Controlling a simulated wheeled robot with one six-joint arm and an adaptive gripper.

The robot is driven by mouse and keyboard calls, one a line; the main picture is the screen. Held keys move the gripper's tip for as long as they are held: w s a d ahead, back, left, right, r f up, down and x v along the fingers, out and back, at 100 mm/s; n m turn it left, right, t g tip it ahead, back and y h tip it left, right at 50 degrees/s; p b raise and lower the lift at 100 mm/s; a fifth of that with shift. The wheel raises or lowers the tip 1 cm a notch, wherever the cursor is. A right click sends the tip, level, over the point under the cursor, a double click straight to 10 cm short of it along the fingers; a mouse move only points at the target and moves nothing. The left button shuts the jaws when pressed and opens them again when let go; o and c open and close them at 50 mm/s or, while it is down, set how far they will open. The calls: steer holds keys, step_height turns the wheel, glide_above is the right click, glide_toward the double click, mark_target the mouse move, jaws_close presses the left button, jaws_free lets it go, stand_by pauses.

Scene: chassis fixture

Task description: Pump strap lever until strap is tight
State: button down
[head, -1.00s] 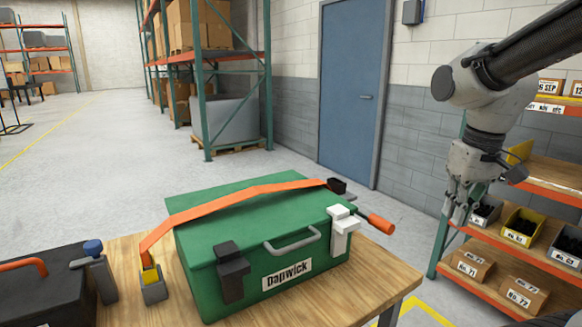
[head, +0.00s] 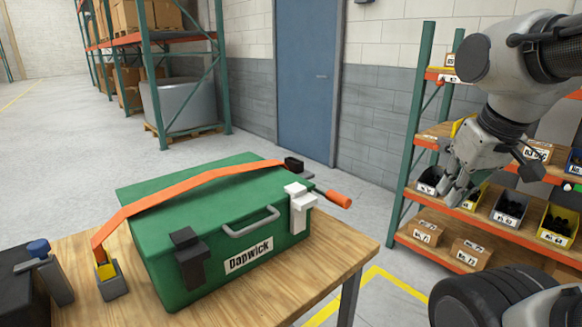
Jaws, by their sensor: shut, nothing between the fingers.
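A green case (head: 160,262) labelled "Dapwick" sits on the wooden table. An orange strap (head: 190,184) runs over its lid, from a yellow and grey anchor (head: 108,277) at the left to a dark ratchet buckle (head: 293,164) at the back right. The strap bows up off the lid in places. A lever with an orange handle (head: 338,199) sticks out to the right of the case, past the table edge. My gripper (head: 448,200) is shut and empty, to the right of the lever, apart from it, in front of the shelf.
The case has a black latch (head: 188,258), a white latch (head: 299,208) and a grey handle (head: 251,222). A blue-topped clamp (head: 40,262) stands at the table's left. A parts shelf (head: 480,232) with bins is behind my gripper. The floor between table and shelf is clear.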

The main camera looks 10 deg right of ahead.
step_height(320, 180, up, 3)
steer(key=n+g+h, duration=0.2)
steer(key=n+g, duration=0.1)
steer(key=n, duration=2.1)
glide_above(334, 198)
steer(key=s+a, duration=0.2)
steer(key=a, duration=0.1)
steer(key=shift+d+f, duration=0.1)
steer(key=shift+f, duration=0.05)
steer(key=shift+f, duration=0.1)
steer(key=x, duration=1.4)
